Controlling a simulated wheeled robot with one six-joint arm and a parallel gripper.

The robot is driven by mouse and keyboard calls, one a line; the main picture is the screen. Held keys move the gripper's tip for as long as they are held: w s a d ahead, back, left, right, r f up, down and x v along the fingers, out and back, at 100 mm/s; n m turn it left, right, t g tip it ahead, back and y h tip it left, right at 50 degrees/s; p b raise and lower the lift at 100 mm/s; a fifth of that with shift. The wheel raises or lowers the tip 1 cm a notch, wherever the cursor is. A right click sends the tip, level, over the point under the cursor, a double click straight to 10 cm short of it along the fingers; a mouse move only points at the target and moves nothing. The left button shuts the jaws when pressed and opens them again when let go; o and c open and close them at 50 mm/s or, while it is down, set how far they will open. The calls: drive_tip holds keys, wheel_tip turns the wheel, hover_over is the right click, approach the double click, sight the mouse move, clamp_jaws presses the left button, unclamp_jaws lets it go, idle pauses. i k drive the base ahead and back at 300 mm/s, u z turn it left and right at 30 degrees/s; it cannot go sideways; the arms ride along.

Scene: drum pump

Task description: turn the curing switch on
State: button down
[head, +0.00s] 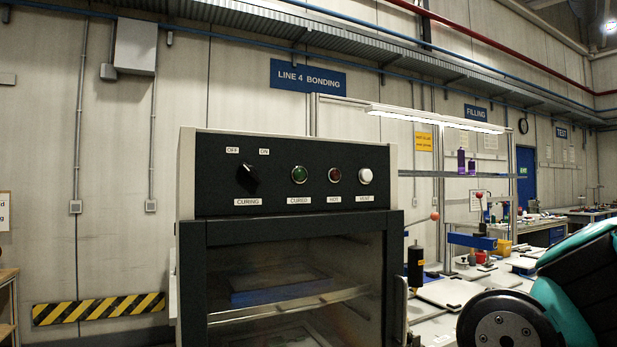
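The curing switch (247,179) is a black rotary knob at the left of the dark control panel on the oven cabinet, above a CURING label. OFF is marked at its upper left and ON at its upper right. The knob's long axis seems to slant from upper left to lower right, toward OFF, but its black-on-dark pointer is hard to read. My gripper is not in view. Part of my teal and black arm shows at the lower right, well to the right of the panel.
On the same panel are a green lamp (299,174) marked CURED, a dark red lamp (335,175) marked HOT and a white button (366,176) marked VENT. Below is a glass oven door (190,290) with shelves behind it. A cluttered workbench (448,293) stands to the right.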

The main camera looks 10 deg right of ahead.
sight(248, 174)
drive_tip(key=z, duration=1.6)
drive_tip(key=k, duration=1.1)
drive_tip(key=u, duration=1.4)
drive_tip(key=i, duration=0.5)
drive_tip(key=u, duration=0.05)
